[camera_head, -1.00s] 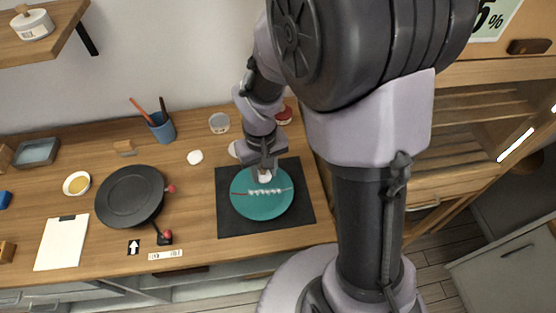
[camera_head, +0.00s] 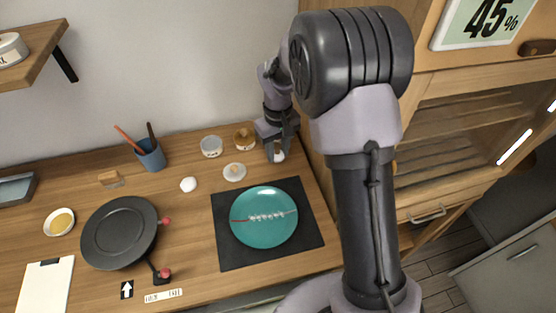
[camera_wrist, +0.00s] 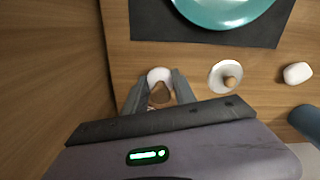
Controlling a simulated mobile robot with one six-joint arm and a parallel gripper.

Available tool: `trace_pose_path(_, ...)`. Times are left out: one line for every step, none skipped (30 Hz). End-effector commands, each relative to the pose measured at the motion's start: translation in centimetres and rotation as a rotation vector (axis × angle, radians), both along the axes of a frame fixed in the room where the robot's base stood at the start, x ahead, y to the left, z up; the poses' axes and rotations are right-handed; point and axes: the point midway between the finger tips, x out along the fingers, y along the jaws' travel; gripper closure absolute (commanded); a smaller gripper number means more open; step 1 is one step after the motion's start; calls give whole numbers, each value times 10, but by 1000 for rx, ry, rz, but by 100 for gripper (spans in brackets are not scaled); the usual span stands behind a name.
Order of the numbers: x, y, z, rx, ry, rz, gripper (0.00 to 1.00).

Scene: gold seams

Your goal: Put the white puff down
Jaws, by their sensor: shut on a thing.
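My gripper (camera_head: 277,150) is at the back right of the counter, beside the wooden cabinet. It is shut on the white puff (camera_head: 279,157), a small pale round thing low between the fingers. In the wrist view the puff (camera_wrist: 158,76) shows between the two fingertips (camera_wrist: 158,88), with a brown part nearer the camera. I cannot tell whether it touches the counter. The teal plate (camera_head: 264,238) lies on a dark mat (camera_head: 232,259), in front of my gripper, with a red line and a row of pale beads across it.
A white disc with a wooden knob (camera_head: 234,172) lies left of my gripper. Behind it stand a pale jar (camera_head: 211,146) and an amber jar (camera_head: 244,138). A white rounded block (camera_head: 188,184), blue cup (camera_head: 151,155) and black pan (camera_head: 119,234) are further left. The cabinet wall is close on the right.

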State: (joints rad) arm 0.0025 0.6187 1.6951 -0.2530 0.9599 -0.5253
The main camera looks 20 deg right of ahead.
Motion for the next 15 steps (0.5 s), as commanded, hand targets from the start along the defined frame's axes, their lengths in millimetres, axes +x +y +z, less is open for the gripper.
trace_pose_path(0, 0, -10, 0, 3, 0, 100)
trace_pose_path(0, 0, -17, 0, 3, 0, 100)
trace_pose_path(0, 0, -26, 0, 3, 1, 100)
trace_pose_path(0, 0, -31, 0, 2, 1, 100)
trace_pose_path(0, 0, -35, 0, 2, 0, 100)
trace_pose_path(0, 0, -36, 0, 2, 0, 100)
trace_pose_path(0, 0, -35, 1, 1, 0, 100)
trace_pose_path(0, 0, -33, 1, 1, 0, 100)
trace_pose_path(0, 0, -33, 1, 1, 0, 100)
trace_pose_path(0, 0, -33, 1, 1, 0, 100)
trace_pose_path(0, 0, -32, 1, 1, 0, 100)
trace_pose_path(0, 0, -33, 1, 1, 0, 100)
trace_pose_path(0, 0, -34, 1, 1, 0, 100)
trace_pose_path(0, 0, -35, 1, 1, 0, 100)
trace_pose_path(-1, 0, -37, 1, 1, 0, 100)
